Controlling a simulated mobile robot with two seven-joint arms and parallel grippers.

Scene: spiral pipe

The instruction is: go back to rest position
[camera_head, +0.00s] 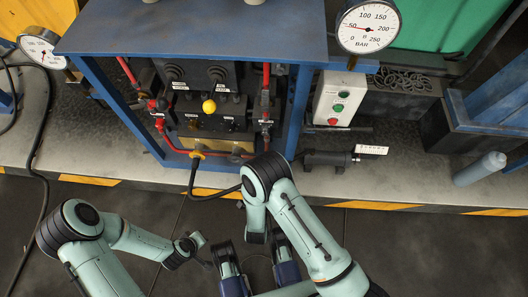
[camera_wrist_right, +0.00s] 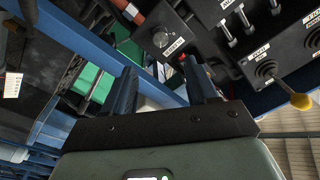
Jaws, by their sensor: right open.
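My right gripper (camera_wrist_right: 160,72) shows in the right wrist view with its two dark fingers spread apart. It is open, with nothing seen held between them, and the control panel lies beyond the fingers. In the head view my right arm comes in from the lower right and bends at a raised joint in front of the cabinet. My left arm comes in from the left and bends low over the floor; its far end is small near the bottom middle. I cannot make out its jaws clearly.
The blue-framed cabinet (camera_head: 190,30) with levers, a yellow knob (camera_head: 209,106) and red pipes stands ahead. A black hose (camera_head: 42,140) hangs left. Dark floor is clear at lower right.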

